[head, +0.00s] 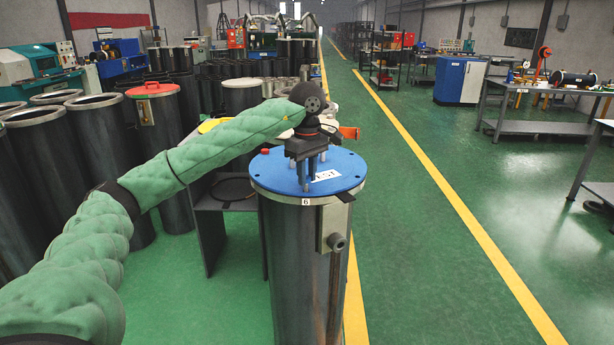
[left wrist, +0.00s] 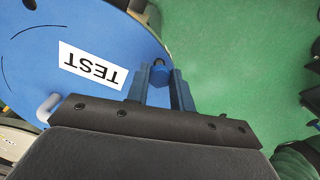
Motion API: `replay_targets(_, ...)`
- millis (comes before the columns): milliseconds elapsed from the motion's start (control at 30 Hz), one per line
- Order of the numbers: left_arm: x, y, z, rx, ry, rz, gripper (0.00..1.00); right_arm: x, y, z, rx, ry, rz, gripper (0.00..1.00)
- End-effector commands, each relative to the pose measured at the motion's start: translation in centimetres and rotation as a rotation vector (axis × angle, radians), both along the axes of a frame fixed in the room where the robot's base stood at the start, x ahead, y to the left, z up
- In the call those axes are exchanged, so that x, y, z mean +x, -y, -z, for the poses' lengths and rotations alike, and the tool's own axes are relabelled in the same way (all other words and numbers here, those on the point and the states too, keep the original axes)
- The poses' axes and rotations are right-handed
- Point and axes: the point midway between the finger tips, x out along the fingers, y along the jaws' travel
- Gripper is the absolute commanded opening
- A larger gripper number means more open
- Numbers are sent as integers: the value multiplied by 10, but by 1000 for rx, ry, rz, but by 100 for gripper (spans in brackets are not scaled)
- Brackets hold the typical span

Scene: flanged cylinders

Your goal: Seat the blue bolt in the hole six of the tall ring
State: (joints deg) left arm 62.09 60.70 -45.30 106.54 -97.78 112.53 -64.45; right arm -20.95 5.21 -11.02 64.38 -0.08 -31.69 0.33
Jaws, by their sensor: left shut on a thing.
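The tall dark cylinder (head: 292,270) stands in the front middle of the head view, with a blue round lid (head: 268,172) on its flange. A "6" tag (head: 306,202) is on the rim's near side. My left gripper (head: 305,187) points down over the lid near that tag. In the left wrist view, the gripper (left wrist: 161,98) is shut on the blue bolt (left wrist: 160,75), at the lid's edge (left wrist: 150,52). The bolt's lower end and hole six are hidden, so I cannot tell whether the bolt is in the hole. My right gripper is not in view.
A white "TEST" label (head: 326,175) lies on the lid, and a small red knob (head: 265,151) shows at its far left. A dark stand (head: 220,200) is close behind left. Several dark cylinders (head: 107,140) crowd the left. The green floor (head: 430,250) is clear to the right.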

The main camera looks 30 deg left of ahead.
Motion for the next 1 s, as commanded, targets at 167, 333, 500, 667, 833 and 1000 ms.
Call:
replay_targets(167,0,0,-8,0,1,0,0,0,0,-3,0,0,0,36)
replay_targets(333,0,0,-15,0,1,0,0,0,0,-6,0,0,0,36)
replay_targets(500,0,0,-22,0,2,0,0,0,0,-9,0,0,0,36)
replay_targets(667,0,0,-29,0,1,0,0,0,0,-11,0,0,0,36)
replay_targets(833,0,0,-35,0,1,0,0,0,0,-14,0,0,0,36)
replay_targets(1000,0,0,-42,0,1,0,0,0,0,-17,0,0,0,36)
